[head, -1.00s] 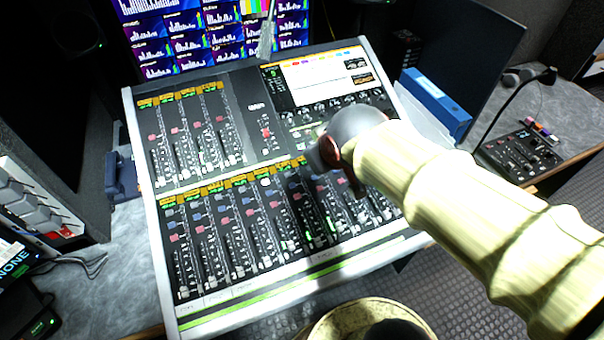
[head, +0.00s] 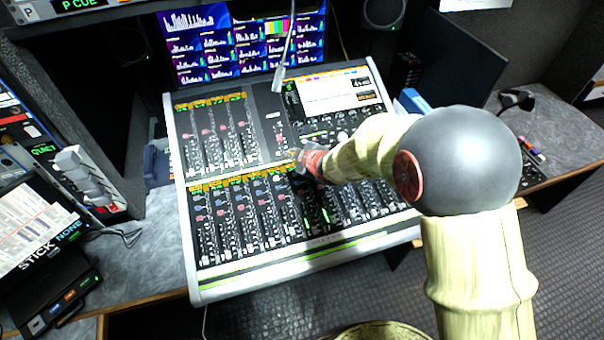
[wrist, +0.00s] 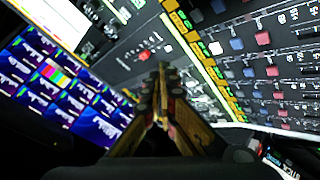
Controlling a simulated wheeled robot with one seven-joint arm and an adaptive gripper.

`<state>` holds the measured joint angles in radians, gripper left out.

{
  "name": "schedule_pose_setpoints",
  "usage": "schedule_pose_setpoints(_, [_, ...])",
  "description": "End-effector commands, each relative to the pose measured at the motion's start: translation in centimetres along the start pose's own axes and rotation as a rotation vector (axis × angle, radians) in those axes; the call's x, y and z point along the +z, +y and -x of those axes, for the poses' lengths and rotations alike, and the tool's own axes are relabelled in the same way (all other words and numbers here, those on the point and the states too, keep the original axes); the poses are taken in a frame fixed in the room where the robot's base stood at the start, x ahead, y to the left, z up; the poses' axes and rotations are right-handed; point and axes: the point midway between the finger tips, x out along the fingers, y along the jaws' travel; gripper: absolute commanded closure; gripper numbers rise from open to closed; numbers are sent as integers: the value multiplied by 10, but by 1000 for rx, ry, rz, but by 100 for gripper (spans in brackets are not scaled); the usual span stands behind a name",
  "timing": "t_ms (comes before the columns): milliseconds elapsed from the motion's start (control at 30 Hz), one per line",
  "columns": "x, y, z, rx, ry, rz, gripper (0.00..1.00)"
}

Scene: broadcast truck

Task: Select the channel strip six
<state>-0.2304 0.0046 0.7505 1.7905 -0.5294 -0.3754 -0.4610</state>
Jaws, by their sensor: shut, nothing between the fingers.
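The mixing console (head: 190,272) lies tilted on the desk, with two banks of channel strips and a screen (head: 335,93) at its upper right. The lower bank has several strips side by side, each with a yellow-green label and red or blue buttons. My gripper (head: 293,156) is over the middle of the console, near the gap between the banks. In the wrist view my gripper (wrist: 162,72) is shut and empty, pointing at the panel, with the lower bank's labels (wrist: 215,75) to its right. Touch cannot be told.
A panel with grey levers (head: 80,175) is at the left. A blue binder (head: 412,100) is behind my arm.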

Motion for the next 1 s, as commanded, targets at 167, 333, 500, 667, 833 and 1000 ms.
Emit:
schedule_pose_setpoints(167, [0, 0, 0, 1, 0, 0, 100])
schedule_pose_setpoints(333, [1, 0, 0, 1, -1, -1, 100])
schedule_pose_setpoints(500, [5, -4, -6, 1, -1, -2, 100])
schedule_pose_setpoints(667, [13, -12, -16, 1, -1, -2, 100])
schedule_pose_setpoints(833, [25, -24, -32, 1, -2, -1, 100])
schedule_pose_setpoints(1000, [36, -35, -48, 1, -1, -2, 100])
